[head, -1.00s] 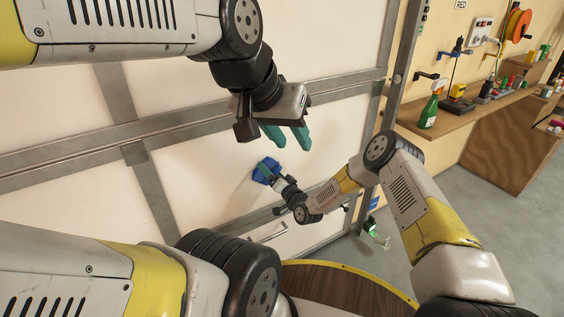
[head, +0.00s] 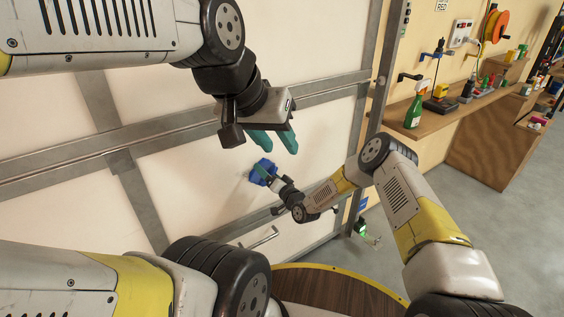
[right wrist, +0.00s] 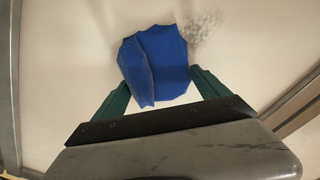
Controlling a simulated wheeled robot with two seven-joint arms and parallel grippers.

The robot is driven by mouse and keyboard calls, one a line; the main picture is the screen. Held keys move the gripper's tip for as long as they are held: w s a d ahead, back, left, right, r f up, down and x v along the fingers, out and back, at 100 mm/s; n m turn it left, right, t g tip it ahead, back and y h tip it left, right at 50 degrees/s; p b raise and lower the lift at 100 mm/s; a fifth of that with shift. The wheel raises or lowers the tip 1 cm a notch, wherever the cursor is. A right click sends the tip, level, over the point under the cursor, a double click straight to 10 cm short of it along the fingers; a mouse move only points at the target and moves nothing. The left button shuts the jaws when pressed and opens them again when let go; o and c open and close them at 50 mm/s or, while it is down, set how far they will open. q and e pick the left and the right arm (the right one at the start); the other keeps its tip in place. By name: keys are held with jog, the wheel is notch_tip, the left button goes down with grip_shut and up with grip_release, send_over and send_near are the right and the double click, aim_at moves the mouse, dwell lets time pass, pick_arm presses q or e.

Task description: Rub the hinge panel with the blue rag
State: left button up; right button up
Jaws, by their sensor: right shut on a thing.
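The hinge panel (head: 215,185) is a large pale panel framed by grey metal bars, filling the left and middle of the head view. The blue rag (head: 264,172) is against or very near the panel; exact contact cannot be told. My right gripper (head: 272,179) is shut on the crumpled rag. In the right wrist view the rag (right wrist: 160,62) sits between the green fingers, in front of the pale surface. A grey speckled smudge (right wrist: 204,24) shows beside the rag's upper right. My left gripper (head: 273,142) is empty, its green fingers apart, above the rag in the picture.
A metal handle (head: 262,238) lies low on the panel. A wooden shelf (head: 445,118) at right holds a green spray bottle (head: 416,104) and several tools. A small green item (head: 361,225) is near the floor. Grey floor (head: 480,220) is open at right.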

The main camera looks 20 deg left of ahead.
aim_at(237, 178)
jog(key=shift+s+a, duration=1.15)
jog(key=shift+s, duration=0.3)
jog(key=shift+s+a, duration=1.15)
jog(key=shift+s, duration=0.25)
jog(key=shift+s+a, duration=1.4)
jog(key=shift+s, duration=0.05)
jog(key=v, duration=0.6)
jog(key=shift+d, duration=0.15)
jog(key=v, duration=0.2)
jog(key=shift+s+d, duration=0.3)
